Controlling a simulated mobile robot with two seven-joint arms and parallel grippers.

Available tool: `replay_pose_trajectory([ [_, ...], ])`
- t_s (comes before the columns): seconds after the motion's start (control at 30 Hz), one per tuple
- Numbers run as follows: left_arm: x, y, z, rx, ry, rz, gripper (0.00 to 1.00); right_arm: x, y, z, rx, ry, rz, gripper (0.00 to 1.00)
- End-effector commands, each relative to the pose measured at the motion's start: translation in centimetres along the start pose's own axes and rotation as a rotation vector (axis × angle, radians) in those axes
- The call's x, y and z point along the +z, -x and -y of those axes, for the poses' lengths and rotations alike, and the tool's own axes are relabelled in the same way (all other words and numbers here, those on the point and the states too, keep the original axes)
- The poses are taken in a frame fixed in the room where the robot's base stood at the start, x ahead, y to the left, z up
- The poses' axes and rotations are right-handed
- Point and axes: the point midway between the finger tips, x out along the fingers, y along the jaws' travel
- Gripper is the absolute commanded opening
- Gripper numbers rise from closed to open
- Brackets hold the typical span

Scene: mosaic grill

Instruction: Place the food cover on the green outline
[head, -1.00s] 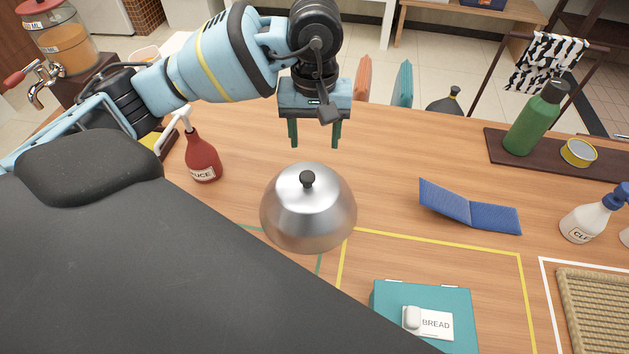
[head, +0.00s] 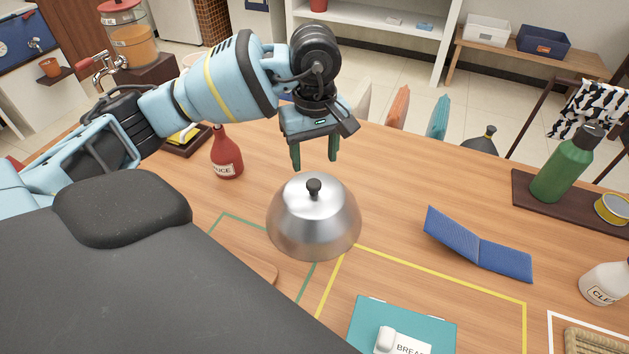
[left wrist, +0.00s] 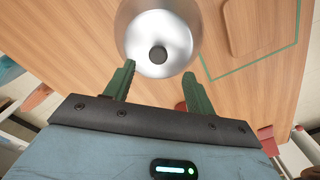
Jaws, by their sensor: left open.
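The food cover (head: 312,225) is a shiny steel dome with a black knob on top. It stands upright on the wooden table, over the right part of the green outline (head: 232,216) and close to the yellow outline's corner. The left wrist view shows the cover (left wrist: 170,62) and the green outline (left wrist: 262,70) beside it. My left gripper (head: 314,164) is open and empty, just above and behind the knob in the head view. In the left wrist view its fingers (left wrist: 153,85) are apart, with the knob between and beyond them. My right gripper does not show.
A red sauce bottle (head: 226,155) stands left of the cover. A blue folded pad (head: 478,250) lies to the right. A round-edged wooden board (head: 262,272) is partly hidden within the green outline.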

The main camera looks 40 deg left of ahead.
Motion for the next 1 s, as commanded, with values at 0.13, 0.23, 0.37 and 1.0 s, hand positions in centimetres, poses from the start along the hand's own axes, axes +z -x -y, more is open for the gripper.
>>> replay_pose_trajectory([
  [0.13, 0.0, -0.9, 0.0, -0.003, 0.000, 0.001, 0.55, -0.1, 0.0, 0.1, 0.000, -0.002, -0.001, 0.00],
  [0.23, 0.0, -2.0, 0.0, -0.003, -0.001, 0.002, 0.55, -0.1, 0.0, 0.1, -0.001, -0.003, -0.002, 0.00],
  [0.37, -0.1, -2.6, 0.0, -0.001, -0.002, 0.000, 0.55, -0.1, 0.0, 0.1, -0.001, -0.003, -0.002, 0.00],
  [1.0, -0.8, -7.8, -0.1, 0.000, -0.004, 0.000, 0.55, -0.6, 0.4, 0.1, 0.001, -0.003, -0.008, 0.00],
])
